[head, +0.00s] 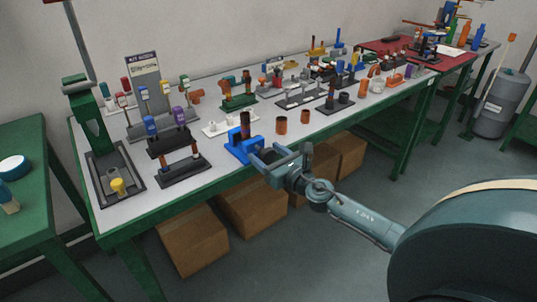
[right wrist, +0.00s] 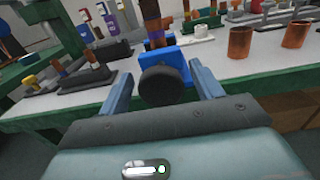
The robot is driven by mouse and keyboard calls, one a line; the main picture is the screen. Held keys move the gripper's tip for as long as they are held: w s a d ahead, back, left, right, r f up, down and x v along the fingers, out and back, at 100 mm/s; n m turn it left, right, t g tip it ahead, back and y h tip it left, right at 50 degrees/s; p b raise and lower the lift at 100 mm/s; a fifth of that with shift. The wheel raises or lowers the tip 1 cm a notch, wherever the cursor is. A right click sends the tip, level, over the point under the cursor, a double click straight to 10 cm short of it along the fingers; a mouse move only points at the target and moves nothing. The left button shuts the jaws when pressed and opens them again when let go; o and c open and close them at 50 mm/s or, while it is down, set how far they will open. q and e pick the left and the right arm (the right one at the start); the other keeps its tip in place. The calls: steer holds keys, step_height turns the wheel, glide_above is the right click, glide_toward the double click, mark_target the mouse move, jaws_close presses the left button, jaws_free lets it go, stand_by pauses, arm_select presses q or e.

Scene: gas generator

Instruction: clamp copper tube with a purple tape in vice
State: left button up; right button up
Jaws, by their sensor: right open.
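The blue vice (head: 242,148) stands at the front edge of the long table, also in the right wrist view (right wrist: 178,62). A brown copper-coloured tube (head: 245,122) stands upright in it; its upper part shows in the right wrist view (right wrist: 152,14). A round black knob (right wrist: 163,87) on the vice's front faces me. My right gripper (head: 277,154) is open, its fingers on either side of the knob in the right wrist view (right wrist: 160,78), not visibly closed on it. My left gripper is not in view.
A white holder (head: 217,128) and dark racks (head: 183,167) stand to the left. Cardboard boxes (head: 193,240) sit under the table. The floor in front is clear.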

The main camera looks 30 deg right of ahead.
steer(key=c, duration=0.9)
steer(key=shift+c, duration=0.3)
